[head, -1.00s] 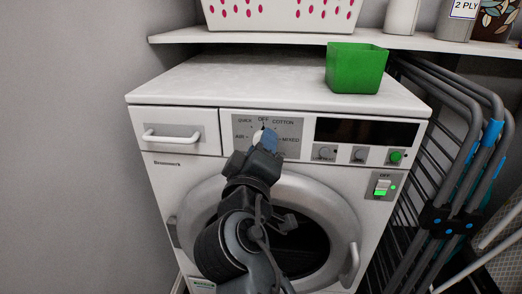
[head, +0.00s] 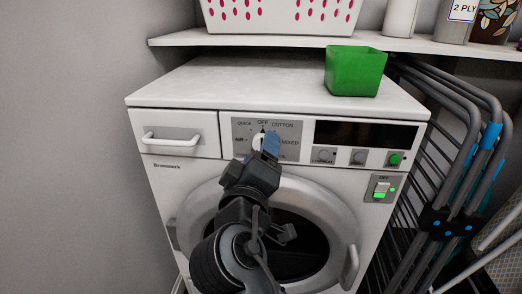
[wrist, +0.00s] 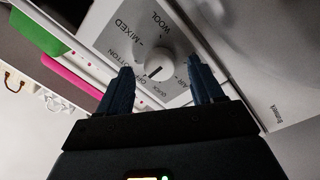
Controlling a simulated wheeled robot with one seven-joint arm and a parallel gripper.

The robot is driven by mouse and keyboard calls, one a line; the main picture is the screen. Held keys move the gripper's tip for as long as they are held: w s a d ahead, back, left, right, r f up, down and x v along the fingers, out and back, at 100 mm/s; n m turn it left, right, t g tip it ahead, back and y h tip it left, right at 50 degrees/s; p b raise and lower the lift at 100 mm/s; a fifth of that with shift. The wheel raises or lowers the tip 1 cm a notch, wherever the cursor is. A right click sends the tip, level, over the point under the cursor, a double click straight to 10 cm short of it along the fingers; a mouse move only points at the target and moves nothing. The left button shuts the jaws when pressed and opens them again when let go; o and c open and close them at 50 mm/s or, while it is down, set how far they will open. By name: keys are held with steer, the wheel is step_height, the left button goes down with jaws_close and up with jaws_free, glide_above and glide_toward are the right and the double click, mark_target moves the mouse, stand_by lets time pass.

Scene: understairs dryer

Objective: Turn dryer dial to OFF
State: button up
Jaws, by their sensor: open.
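The white round dial (head: 258,142) sits on a grey panel at the top front of the dryer (head: 190,190). OFF is at the top of the panel, with QUICK and AIR to the left and COTTON and MIXED to the right. In the wrist view the dial (wrist: 158,60) shows a short dark mark on its near side, toward the OFF and QUICK lettering; its exact setting is hard to read. My gripper (head: 265,148) is open in front of the dial. In the wrist view its fingers (wrist: 158,72) lie either side of the dial; I cannot tell whether they touch it.
A green bin (head: 356,70) stands on the dryer top, below a white shelf (head: 290,40). A switch with a green light (head: 381,188) and several buttons are on the right front. A folded drying rack (head: 460,150) stands close on the right. A wall is at left.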

steer(key=s+p, duration=0.1)
steer(key=s, duration=0.5)
steer(key=shift+s+a+f, duration=0.15)
steer(key=shift+s+a, duration=0.05)
steer(key=shift+a, duration=0.05)
